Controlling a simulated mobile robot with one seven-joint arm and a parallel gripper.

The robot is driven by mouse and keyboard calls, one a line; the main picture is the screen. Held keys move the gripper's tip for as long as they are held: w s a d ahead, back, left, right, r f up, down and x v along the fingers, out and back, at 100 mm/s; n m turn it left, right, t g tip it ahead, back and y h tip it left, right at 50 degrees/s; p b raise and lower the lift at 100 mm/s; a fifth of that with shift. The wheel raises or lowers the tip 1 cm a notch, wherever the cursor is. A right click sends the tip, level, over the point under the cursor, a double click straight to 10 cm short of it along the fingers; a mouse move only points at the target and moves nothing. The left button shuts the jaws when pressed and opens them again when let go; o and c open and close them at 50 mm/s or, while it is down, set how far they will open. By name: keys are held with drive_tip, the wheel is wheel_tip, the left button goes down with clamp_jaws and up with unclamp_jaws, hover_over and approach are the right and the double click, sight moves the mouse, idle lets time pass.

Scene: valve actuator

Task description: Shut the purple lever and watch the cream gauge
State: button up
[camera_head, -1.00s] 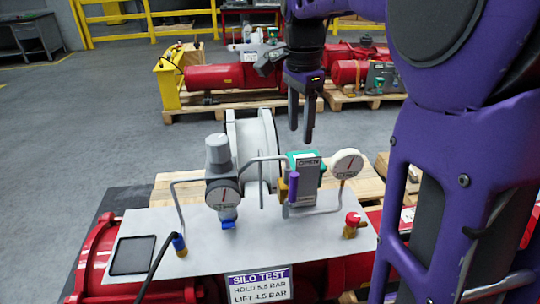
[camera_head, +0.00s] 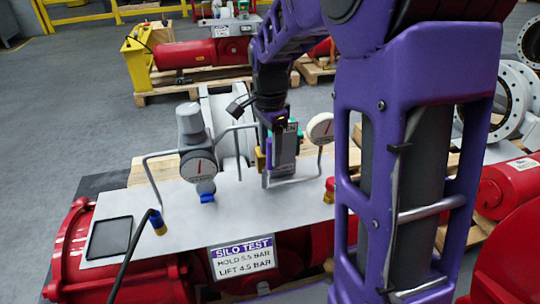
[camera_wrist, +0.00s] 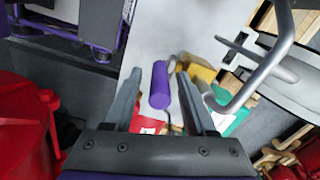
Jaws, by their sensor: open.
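The purple lever (camera_wrist: 160,86) shows in the wrist view as a short rounded handle between the two fingers of my gripper (camera_wrist: 160,75), which is open, with a gap on each side. In the head view my gripper (camera_head: 277,150) is down at the valve block and hides most or all of the lever. The cream gauge (camera_head: 320,128) stands on a thin pipe just right of the gripper. Its round face has a red needle, too small to read exactly.
A second gauge (camera_head: 199,167) sits on the grey regulator (camera_head: 189,123) to the left. A bent pipe (camera_wrist: 272,60) passes close right of my fingers. A red knob (camera_head: 329,184) is right on the grey plate (camera_head: 190,222). The sign (camera_head: 243,257) reads HOLD 5.5 BAR, LIFT 4.5 BAR.

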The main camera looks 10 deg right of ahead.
drive_tip(key=shift+f, duration=0.6)
clamp_jaws()
idle(1.1)
